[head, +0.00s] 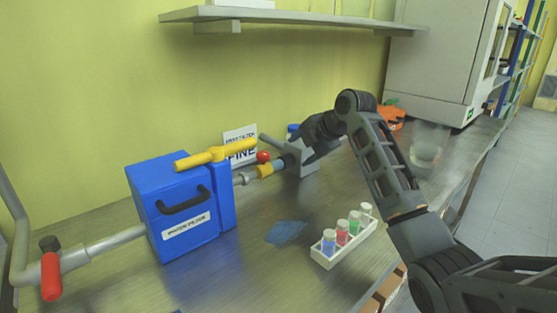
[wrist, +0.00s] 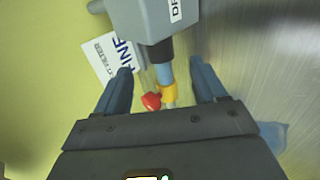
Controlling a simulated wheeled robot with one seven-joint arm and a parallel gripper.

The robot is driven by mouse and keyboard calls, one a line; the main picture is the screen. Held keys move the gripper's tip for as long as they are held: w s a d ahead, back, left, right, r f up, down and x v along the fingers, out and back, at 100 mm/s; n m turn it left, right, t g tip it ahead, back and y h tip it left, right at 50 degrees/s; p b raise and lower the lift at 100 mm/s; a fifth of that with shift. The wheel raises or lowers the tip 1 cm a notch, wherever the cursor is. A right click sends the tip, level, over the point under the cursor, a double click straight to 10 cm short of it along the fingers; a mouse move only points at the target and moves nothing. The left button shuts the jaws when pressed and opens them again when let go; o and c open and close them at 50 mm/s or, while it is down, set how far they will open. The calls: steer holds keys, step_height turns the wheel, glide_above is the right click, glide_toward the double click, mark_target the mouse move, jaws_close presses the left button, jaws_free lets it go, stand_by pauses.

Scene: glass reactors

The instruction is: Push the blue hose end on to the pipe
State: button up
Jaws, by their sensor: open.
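The light blue hose end (wrist: 166,73) shows in the wrist view between a black sleeve (wrist: 160,50) and a yellow band (wrist: 168,93). In the head view the yellow band (head: 264,171) sits between the blue piece (head: 279,164) and the silver pipe (head: 240,178) coming from the blue water filter. Whether the hose is seated on the pipe cannot be told. My gripper (wrist: 164,78) is open, with one finger on each side of the hose in the wrist view; neither touches it. In the head view my gripper (head: 318,135) is above the grey box.
A grey box (head: 302,165) stands behind the hose. The blue water filter (head: 180,205) has a yellow lever (head: 215,155). A red knob (head: 263,156) is close to the pipe. A white rack (head: 345,243) of capped vials stands in front. A shelf (head: 290,22) hangs above.

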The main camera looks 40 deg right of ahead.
mark_target(289, 159)
steer(key=x, duration=0.7)
steer(key=shift+w+f+p, duration=0.2)
steer(key=shift+w+p, duration=0.05)
steer(key=shift+p, duration=0.05)
jaws_close()
stand_by(0.4)
